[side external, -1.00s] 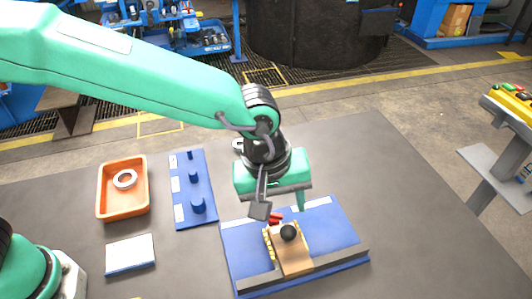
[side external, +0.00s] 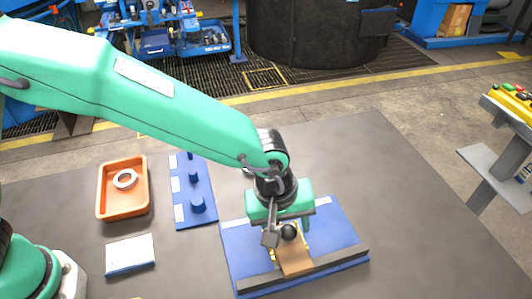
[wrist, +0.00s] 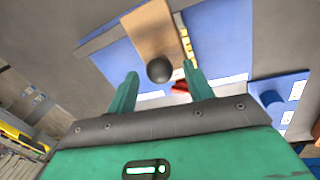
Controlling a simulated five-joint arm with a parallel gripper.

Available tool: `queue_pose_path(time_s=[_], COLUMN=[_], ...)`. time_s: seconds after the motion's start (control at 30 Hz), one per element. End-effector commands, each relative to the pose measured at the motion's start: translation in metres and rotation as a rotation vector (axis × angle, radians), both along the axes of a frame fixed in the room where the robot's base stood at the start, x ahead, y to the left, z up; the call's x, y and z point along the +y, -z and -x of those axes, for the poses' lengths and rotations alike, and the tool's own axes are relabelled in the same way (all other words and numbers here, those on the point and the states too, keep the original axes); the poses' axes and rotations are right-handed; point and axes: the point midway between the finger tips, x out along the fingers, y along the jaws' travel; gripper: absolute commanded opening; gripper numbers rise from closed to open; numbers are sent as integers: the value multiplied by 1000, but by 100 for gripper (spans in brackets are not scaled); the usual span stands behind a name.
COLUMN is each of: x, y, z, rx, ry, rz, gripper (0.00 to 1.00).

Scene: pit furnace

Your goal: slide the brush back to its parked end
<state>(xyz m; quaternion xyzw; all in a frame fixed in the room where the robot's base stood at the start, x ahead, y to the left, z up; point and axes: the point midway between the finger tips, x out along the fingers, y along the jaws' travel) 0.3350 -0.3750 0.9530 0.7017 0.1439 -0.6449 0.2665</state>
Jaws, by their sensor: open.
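The brush (side external: 296,262) is a tan wooden block with a round black knob and pale yellow bristles along one side. It lies on a blue board (side external: 345,232), against a dark grey rail (side external: 340,257). In the wrist view, the brush (wrist: 152,30) extends away from my gripper, with its knob at the near end. My gripper (wrist: 160,74) is open, its two green fingers on either side of the knob as seen there. I cannot tell whether they touch it. In the side view, my gripper (side external: 284,226) is low over the brush and hides part of it.
A small red piece (wrist: 180,87) lies near the knob. To the left stand a blue peg board (side external: 208,215), an orange tray (side external: 122,207) holding a metal ring (side external: 125,179), and a white-topped block (side external: 130,253). The grey table is clear on the right.

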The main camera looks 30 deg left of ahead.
Motion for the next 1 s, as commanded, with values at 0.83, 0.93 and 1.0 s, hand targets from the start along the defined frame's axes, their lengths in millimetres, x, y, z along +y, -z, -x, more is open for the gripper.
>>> queue_pose_path(time_s=[0.83, 0.93, 1.0], x=[-2, -4, -8], y=[7, 7, 7], z=[-1, -4, -8], rx=[0, -1, -1], ry=[0, 0, 0], rz=[0, 1, 2], gripper=[0, 0, 0])
